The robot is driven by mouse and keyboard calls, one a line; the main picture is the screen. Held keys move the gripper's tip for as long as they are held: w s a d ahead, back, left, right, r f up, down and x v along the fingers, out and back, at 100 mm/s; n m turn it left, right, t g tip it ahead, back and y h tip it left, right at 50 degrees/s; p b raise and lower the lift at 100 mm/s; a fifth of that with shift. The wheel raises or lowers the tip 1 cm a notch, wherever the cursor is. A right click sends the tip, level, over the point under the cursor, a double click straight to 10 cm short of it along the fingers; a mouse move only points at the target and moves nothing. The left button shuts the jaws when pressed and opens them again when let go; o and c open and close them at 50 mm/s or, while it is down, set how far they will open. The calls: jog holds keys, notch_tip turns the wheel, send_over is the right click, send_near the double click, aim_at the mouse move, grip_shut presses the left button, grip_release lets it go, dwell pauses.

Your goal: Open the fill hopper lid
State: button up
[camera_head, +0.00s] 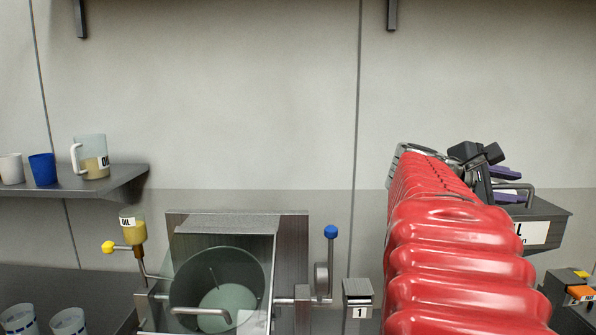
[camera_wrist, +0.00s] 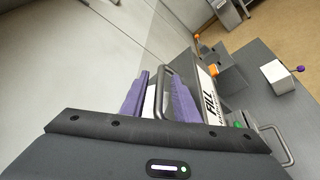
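The fill hopper (camera_head: 537,233) is a dark grey box at the right in the head view, with a white label partly hidden by my red arm. Its label (camera_wrist: 209,95) reads FILL in the wrist view. A grey bar handle (camera_head: 531,190) stands up at its top; it also shows in the wrist view (camera_wrist: 161,88). The lid looks shut. My gripper (camera_head: 506,184) has purple fingers at the hopper top. In the wrist view my gripper (camera_wrist: 158,80) is open, its fingers on either side of the handle with a gap visible. Contact cannot be told.
A glass vessel (camera_head: 190,285) in a metal frame stands left of my arm, with a blue-knobbed lever (camera_head: 331,250) beside it. A shelf (camera_head: 120,182) with cups is at the left. The wall is close behind.

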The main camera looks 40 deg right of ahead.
grip_shut()
dwell(0.4)
